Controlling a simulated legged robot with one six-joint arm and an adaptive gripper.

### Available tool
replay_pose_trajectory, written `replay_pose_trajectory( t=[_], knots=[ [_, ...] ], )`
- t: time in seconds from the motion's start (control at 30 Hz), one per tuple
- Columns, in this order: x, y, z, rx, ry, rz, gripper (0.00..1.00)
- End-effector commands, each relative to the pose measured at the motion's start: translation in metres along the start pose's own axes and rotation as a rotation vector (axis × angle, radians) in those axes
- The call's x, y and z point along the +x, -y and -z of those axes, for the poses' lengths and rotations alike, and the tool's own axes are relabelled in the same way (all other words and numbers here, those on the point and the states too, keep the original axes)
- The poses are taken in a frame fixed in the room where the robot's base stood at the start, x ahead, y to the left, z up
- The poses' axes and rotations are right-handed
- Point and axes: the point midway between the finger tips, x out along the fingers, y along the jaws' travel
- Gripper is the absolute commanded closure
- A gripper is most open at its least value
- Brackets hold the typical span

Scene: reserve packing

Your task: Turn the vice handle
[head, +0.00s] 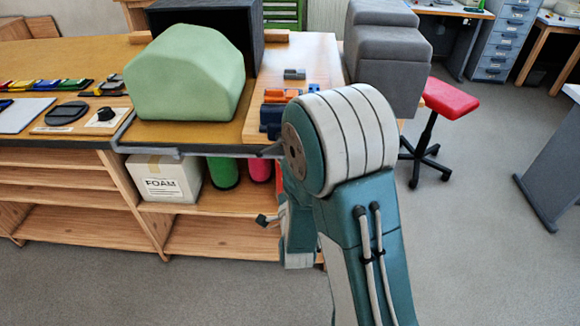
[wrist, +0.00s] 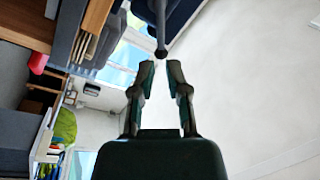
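In the wrist view, a dark rod with a round ball end (wrist: 161,50), which looks like the vice handle, hangs from the top of the picture. My gripper (wrist: 161,72) has its two fingers apart, with an empty gap between them. The ball end is just beyond the fingertips, roughly in line with the gap; I cannot tell whether it touches them. In the head view, a blue part (head: 270,119), perhaps of the vice, shows at the bench's front edge beside my arm. My arm hides much of that area, and my gripper cannot be made out clearly there.
The workbench (head: 190,133) carries a green foam block (head: 187,72), a dark open box (head: 212,20) and several small tools. A grey stepped block (head: 385,55) stands behind my arm. A red stool (head: 449,98) stands right. Shelves below hold a FOAM carton (head: 165,180). Floor in front is clear.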

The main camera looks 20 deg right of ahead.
Motion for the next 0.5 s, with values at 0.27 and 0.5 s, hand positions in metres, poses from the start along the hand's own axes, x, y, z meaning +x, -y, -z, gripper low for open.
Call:
replay_pose_trajectory(
  t=[0.27,0.5],
  knots=[
    [0.01,0.019,0.009,-0.439,-0.009,-0.015,1.0],
    [0.019,0.037,0.018,-0.897,-0.004,-0.035,1.0]
  ],
)
